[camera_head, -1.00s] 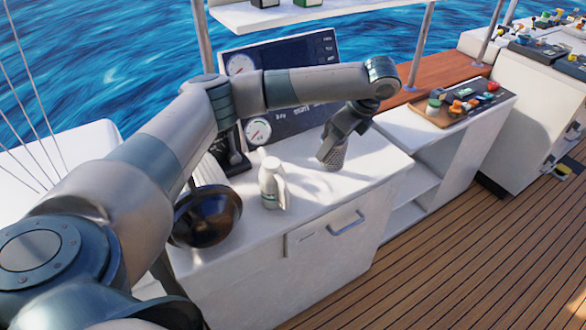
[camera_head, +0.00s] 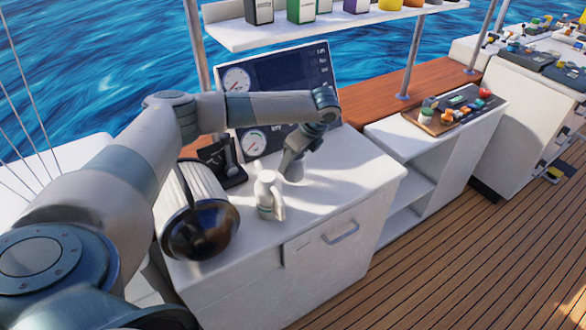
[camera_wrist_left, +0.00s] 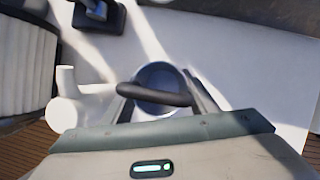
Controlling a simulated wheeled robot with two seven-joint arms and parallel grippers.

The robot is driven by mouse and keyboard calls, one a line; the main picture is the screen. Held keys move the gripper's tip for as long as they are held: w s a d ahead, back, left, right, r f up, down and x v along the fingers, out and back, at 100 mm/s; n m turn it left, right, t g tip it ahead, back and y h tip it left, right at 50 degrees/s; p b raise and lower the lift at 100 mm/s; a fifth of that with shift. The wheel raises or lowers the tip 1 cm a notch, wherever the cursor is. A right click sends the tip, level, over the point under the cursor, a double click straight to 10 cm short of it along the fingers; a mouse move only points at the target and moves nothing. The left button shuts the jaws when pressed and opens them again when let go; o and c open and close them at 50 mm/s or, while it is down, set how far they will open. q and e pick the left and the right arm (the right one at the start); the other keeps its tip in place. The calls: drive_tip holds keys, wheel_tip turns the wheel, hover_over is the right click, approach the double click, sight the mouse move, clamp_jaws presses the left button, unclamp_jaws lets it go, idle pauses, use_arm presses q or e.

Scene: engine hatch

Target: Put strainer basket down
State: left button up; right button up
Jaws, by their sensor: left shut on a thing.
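My left gripper (camera_head: 293,168) is over the white counter top (camera_head: 345,175), just behind and to the right of the white bottle (camera_head: 266,195). It is shut on the strainer basket's handle. In the left wrist view the basket (camera_wrist_left: 158,75) shows as a round, blue-grey cup with a dark handle across it, between the fingers of my left gripper (camera_wrist_left: 158,97). In the head view the gripper hides most of the basket, and I cannot tell whether its bottom touches the counter. My right gripper is not in view.
The white bottle stands close beside the gripper. A ribbed white cylinder with a dark dome (camera_head: 200,230) is at the counter's left end. A black lever unit (camera_head: 222,160) and a gauge panel (camera_head: 280,95) stand behind. The counter's right part is clear.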

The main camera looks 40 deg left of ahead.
sight(293, 169)
use_arm(q)
drive_tip(key=shift+f, duration=0.1)
drive_tip(key=shift+f, duration=0.3)
drive_tip(key=shift+f+p, duration=0.65)
drive_tip(key=shift+f, duration=0.95)
drive_tip(key=o, duration=1.1)
drive_tip(key=shift+f, duration=0.1)
